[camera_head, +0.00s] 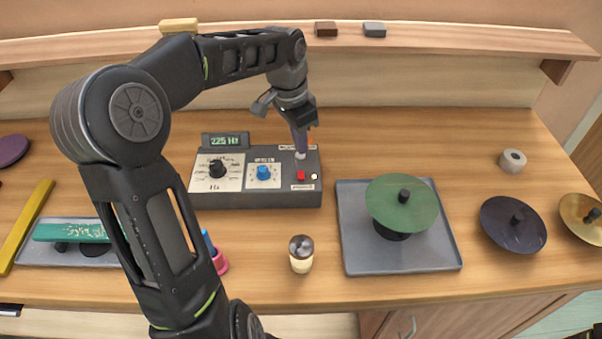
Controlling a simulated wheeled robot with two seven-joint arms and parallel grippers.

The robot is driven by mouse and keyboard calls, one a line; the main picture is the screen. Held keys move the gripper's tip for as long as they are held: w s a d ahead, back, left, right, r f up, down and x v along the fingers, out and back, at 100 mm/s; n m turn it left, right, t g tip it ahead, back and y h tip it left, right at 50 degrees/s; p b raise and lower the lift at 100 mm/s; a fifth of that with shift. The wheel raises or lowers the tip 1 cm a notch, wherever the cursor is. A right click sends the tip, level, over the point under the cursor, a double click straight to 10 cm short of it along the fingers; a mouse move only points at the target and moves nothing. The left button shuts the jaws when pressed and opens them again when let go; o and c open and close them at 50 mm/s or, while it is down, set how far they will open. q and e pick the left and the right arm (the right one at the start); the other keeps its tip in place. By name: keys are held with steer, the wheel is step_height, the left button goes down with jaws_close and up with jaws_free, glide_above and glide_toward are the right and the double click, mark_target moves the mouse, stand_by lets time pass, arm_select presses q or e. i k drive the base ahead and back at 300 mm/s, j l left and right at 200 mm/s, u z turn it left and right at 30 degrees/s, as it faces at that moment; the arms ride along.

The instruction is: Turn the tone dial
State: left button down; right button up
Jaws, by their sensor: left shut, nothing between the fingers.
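A dark grey tone box (255,199) stands on the bench with a small display (225,140) reading about 225 Hz. A black dial (217,168) sits on its left panel, marked Hz. A blue dial (263,172) sits on a middle panel; its label is too small to read surely. A red button (300,175) and a small pale light are at the box's right. My left gripper (301,154) is shut and empty, pointing down over the right part of the box, behind the red button and right of both dials. Whether it touches the box is unclear. My right gripper is out of view.
A green disc (388,212) stands on a grey tray (358,266) to the right. A dark disc (513,224) and brass disc (580,211) lie further right. A small cup-like piece (301,260) stands in front. My left arm covers part of the left bench.

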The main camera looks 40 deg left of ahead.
mark_target(217, 169)
steer(key=k+l, duration=0.8)
steer(key=l, duration=0.1)
